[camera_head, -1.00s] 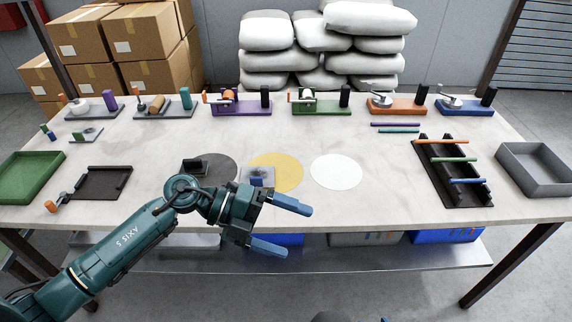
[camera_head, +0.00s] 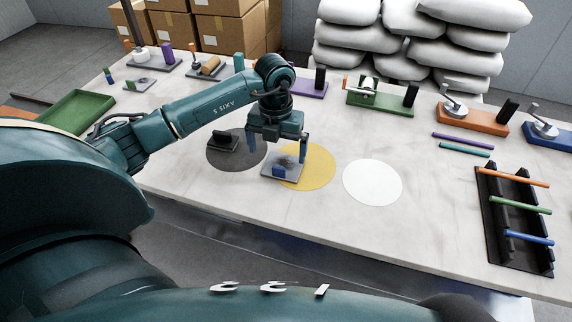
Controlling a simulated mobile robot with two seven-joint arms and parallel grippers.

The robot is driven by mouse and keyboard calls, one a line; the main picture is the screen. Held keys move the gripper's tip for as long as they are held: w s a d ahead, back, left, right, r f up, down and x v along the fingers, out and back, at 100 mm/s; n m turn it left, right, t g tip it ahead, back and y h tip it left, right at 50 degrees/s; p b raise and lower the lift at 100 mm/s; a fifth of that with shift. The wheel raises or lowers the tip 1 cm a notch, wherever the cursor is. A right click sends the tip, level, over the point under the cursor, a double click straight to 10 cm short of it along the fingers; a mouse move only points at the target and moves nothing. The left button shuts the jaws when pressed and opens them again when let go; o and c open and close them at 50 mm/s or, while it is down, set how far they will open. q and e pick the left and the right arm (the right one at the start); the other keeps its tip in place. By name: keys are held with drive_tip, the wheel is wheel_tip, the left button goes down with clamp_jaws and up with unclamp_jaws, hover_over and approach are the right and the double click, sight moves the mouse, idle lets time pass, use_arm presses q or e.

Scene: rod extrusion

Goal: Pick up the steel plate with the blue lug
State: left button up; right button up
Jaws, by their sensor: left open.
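The steel plate with the blue lug (camera_head: 294,173) lies flat on the table, over the left part of the yellow disc (camera_head: 322,165). Its blue lug (camera_head: 279,171) stands near the plate's front edge. My left gripper (camera_head: 278,152) points down above the plate, its two blue fingers spread to either side. It is open with nothing between the fingers. Whether the fingers touch the plate cannot be told. My right gripper is not in view.
A dark plate with a black lug (camera_head: 222,141) sits on the dark grey disc (camera_head: 247,163) to the left. A white disc (camera_head: 372,184) is bare on the right. A black rack (camera_head: 496,230) holds coloured rods. Fixtures line the back.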

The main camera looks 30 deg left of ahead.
sight(279, 168)
use_arm(q)
drive_tip(key=f, duration=0.5)
drive_tip(key=f+p, duration=0.1)
drive_tip(key=f, duration=0.2)
drive_tip(key=shift+w+f, duration=0.25)
drive_tip(key=shift+f, duration=0.1)
drive_tip(key=shift+c, duration=0.3)
drive_tip(key=c, duration=0.8)
